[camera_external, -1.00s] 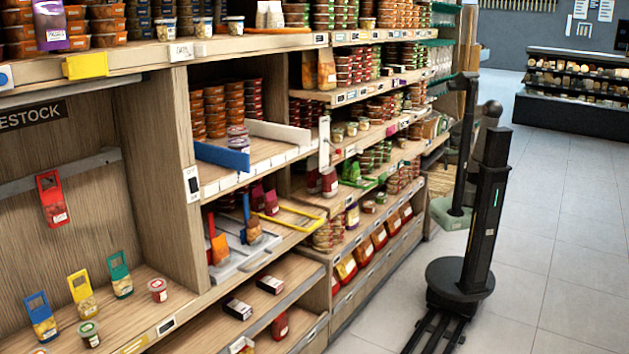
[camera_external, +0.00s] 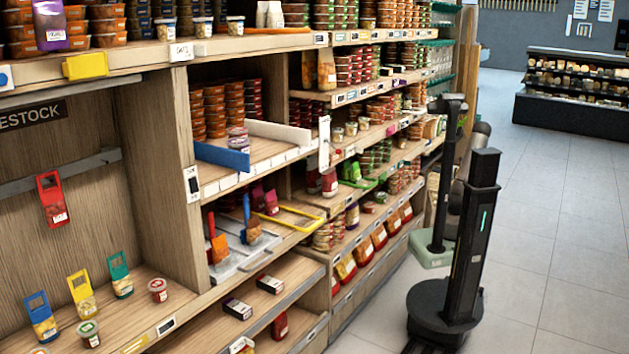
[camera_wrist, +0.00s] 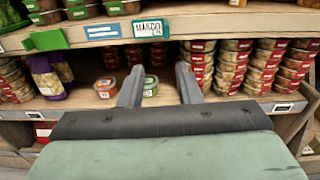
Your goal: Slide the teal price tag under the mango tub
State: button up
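In the wrist view, a white label reading MANGO (camera_wrist: 148,28) with a teal-green border is on the front edge of the upper shelf. A blue-teal tag (camera_wrist: 103,31) with a white strip is to its left. I cannot tell which is the teal price tag. A tub (camera_wrist: 122,7) stands on the shelf above them; its contents are not readable. My gripper (camera_wrist: 160,80) is open and empty, its two fingers pointing at the shelving below the MANGO label. In the external view the fingers cannot be made out.
A green tag (camera_wrist: 46,40) is at the upper left. Below the upper shelf, an orange-lidded tub (camera_wrist: 106,87) and a green-lidded tub (camera_wrist: 150,86) stand around the left finger in the picture. Stacked tubs (camera_wrist: 198,65) fill the right. In the external view, the aisle floor (camera_external: 560,240) is clear.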

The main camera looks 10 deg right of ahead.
jog(key=w+d+b+x, duration=0.1)
jog(key=b+x, duration=0.1)
jog(key=x, duration=1.5)
jog(key=shift+r+m+t, duration=0.2)
jog(key=shift+m+t, duration=0.1)
jog(key=shift+c, duration=0.3)
grip_shut()
